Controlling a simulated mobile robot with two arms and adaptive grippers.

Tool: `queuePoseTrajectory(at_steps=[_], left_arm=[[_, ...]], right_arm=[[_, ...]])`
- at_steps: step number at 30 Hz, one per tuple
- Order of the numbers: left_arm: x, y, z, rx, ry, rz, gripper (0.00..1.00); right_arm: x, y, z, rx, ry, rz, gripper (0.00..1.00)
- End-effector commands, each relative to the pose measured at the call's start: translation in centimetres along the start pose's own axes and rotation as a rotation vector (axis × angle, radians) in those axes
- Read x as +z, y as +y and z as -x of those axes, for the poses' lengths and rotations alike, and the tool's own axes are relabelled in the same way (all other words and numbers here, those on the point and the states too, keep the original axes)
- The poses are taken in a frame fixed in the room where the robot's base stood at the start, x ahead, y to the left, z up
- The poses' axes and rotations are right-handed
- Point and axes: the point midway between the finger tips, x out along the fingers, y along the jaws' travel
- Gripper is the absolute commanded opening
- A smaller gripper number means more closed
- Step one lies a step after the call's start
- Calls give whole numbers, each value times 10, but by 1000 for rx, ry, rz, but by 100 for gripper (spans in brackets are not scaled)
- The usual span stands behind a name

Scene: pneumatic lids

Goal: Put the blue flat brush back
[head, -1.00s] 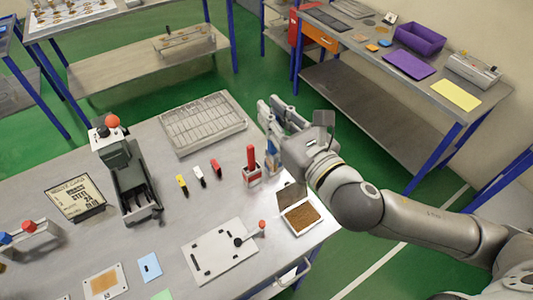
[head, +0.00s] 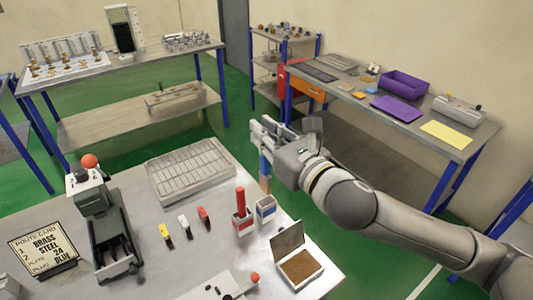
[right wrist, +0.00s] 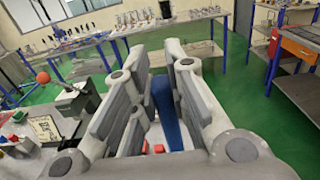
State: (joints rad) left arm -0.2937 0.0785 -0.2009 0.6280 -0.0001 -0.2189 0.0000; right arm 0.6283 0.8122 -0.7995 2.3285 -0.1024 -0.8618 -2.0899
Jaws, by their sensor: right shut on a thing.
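The blue flat brush (head: 264,166) hangs upright with its tan bristle end down. My right gripper (head: 268,140) is shut on its upper part. In the right wrist view the blue handle (right wrist: 166,112) shows between the fingers. The brush's lower end appears just above and behind a white holder with a blue mark (head: 266,209), apart from it in the picture. The depth between them is hard to judge. A red brush (head: 240,200) stands in the neighbouring red-marked holder (head: 243,222). My left gripper is out of view.
An open box with brown filling (head: 300,266) stands in front of the holders, its lid raised. Yellow, white and red clips (head: 184,226) lie to the left. A grey compartment tray (head: 190,170) lies behind. A route card (head: 43,254) stands at far left.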

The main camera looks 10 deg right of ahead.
Motion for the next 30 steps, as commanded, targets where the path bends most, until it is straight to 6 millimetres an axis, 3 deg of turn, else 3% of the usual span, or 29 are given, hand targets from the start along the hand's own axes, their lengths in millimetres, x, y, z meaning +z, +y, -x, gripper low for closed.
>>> queuePoseTrajectory(at_steps=[3, 10, 24, 30], left_arm=[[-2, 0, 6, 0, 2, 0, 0], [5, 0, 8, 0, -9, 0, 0], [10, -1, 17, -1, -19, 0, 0], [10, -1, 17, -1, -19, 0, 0]], right_arm=[[-18, -15, -21, -3, 6, -5, 0], [-53, -32, -44, 0, 1, -3, 0], [-93, -39, -53, 1, 1, -3, 0], [-98, -39, -53, 1, 0, 0, 0]])
